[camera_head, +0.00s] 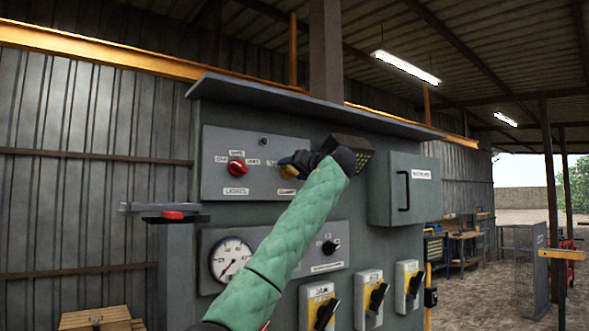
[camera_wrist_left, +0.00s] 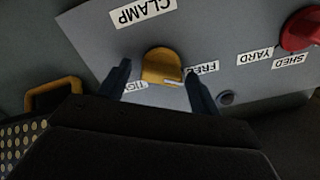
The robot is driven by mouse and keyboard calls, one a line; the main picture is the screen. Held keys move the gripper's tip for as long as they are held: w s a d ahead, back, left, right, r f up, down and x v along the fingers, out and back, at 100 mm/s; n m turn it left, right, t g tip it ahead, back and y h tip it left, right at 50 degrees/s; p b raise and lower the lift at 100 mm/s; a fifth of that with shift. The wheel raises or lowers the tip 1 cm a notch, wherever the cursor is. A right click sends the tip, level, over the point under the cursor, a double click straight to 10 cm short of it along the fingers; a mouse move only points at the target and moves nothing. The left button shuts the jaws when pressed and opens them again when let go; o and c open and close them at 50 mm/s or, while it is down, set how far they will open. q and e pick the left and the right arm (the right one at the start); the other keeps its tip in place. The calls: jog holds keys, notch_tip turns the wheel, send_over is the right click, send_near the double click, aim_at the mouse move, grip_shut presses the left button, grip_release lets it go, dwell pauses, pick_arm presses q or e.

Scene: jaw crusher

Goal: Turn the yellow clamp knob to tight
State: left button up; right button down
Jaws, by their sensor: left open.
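The yellow clamp knob (camera_head: 289,171) is on the upper grey panel, partly covered by my left gripper (camera_head: 300,162) in the head view. In the left wrist view the knob (camera_wrist_left: 161,67) sits under the CLAMP label, with a label reading FREE to its right and a partly hidden one, seemingly TIGHT, to its left. My left gripper (camera_wrist_left: 158,82) is open, with one finger on each side of the knob and gaps visible. Whether the fingers touch the knob cannot be told. My right gripper is not in view.
A red lights knob (camera_head: 237,168) is left of the clamp knob and also shows in the wrist view (camera_wrist_left: 300,30). A gauge (camera_head: 232,259) and several switches are below.

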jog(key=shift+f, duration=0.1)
pick_arm(q)
jog(key=c, duration=1)
